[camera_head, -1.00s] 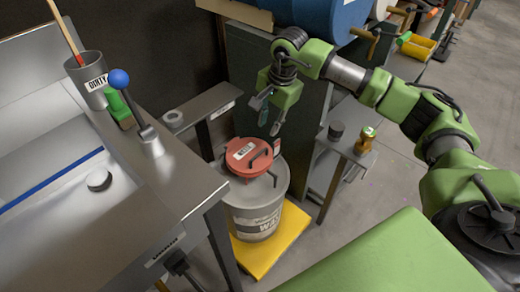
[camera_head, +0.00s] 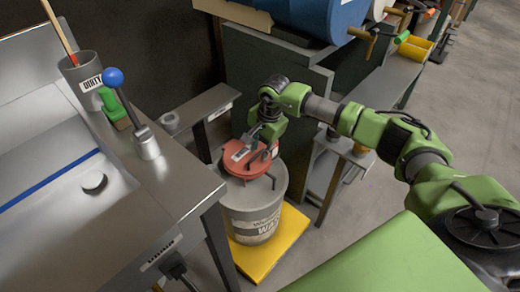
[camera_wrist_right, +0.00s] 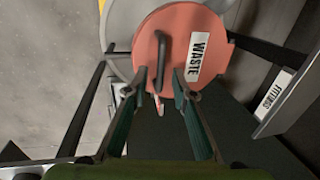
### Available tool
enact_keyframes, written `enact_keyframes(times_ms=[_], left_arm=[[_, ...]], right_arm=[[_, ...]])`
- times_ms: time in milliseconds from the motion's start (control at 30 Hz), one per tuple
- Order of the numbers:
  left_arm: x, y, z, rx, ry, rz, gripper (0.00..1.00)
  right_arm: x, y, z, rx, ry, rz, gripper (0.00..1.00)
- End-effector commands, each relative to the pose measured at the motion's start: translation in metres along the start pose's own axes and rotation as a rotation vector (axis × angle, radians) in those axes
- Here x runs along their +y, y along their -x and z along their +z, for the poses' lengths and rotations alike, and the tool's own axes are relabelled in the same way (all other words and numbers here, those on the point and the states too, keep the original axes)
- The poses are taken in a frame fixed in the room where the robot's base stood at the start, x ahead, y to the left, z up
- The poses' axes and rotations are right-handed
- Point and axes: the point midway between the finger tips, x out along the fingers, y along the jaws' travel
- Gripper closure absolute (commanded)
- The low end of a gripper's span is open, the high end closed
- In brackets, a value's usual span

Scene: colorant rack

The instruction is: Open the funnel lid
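The red round funnel lid (camera_head: 236,167) lies flat on top of the grey waste drum (camera_head: 255,215), and it looks closed. In the right wrist view the lid (camera_wrist_right: 185,25) carries a white "WASTE" label and a dark arched handle (camera_wrist_right: 161,50). My right gripper (camera_head: 259,144) is just above the lid, pointing down. In the right wrist view its two fingers (camera_wrist_right: 160,80) are apart, with the near part of the handle lying in line with the gap between them. I cannot tell if they touch it. My left gripper is not in view.
The drum stands on a yellow base (camera_head: 270,255). A metal sink counter (camera_head: 185,180) is close on the left, with a blue-knobbed lever (camera_head: 147,143). A dark cabinet (camera_head: 265,70) stands behind, and a small side shelf (camera_head: 345,150) is right of the drum.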

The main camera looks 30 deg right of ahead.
Motion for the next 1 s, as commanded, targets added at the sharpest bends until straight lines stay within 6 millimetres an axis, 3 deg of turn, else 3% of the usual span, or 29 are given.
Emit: enact_keyframes(times_ms=[67, 167, 567, 1000], left_arm=[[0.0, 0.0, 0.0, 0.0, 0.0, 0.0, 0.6], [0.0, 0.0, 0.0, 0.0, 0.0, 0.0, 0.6], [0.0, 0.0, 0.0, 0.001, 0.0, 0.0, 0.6], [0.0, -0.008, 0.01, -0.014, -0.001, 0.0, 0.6]], right_arm=[[0.0, 0.0, 0.0, 0.0, 0.0, 0.0, 0.76], [0.0, 0.0, 0.0, 0.0, 0.0, 0.0, 0.99], [-0.003, 0.004, 0.0, -0.001, 0.0, -0.001, 1.0], [-0.04, 0.035, 0.001, -0.001, 0.0, -0.01, 1.0]])
